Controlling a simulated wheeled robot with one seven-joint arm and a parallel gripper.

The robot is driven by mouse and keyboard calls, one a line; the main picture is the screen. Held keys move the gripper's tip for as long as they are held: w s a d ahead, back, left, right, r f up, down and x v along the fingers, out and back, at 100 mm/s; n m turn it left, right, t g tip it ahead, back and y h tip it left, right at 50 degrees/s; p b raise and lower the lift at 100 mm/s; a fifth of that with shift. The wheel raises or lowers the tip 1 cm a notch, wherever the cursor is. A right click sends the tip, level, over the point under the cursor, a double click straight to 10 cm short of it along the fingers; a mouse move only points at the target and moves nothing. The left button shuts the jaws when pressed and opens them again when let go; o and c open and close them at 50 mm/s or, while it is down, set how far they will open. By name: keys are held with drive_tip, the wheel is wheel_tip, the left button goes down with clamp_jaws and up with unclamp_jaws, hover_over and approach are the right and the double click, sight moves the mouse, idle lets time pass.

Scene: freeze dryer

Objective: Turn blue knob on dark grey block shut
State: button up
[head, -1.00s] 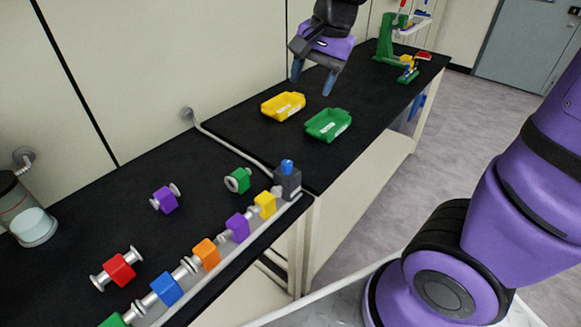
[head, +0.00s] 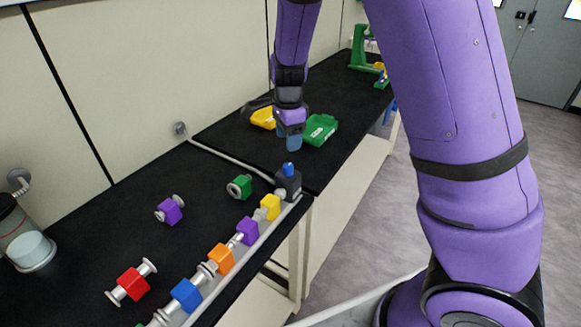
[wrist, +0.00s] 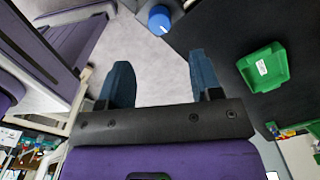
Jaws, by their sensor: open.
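The blue knob (head: 289,168) sits on top of the dark grey block (head: 287,186) at the far end of the row of coloured blocks, by the bench's front edge. My gripper (head: 291,138) is above and just behind the knob in the head view, pointing down, apart from it. In the wrist view my gripper (wrist: 158,80) has its two blue fingers spread wide with nothing between them. The blue knob (wrist: 160,19) shows there at the top, beyond the fingertips, between them in picture width. The block under it is mostly cut off by the frame edge.
A green tray (head: 320,129) and a yellow tray (head: 263,118) stand on the bench behind the block. Yellow (head: 270,206), purple (head: 247,230) and orange (head: 221,258) blocks line the front rail. A loose green piece (head: 240,187) lies left of the grey block.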

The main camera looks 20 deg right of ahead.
sight(289, 165)
wheel_tip(289, 165, down, 10)
idle(0.5)
drive_tip(key=c, duration=0.9)
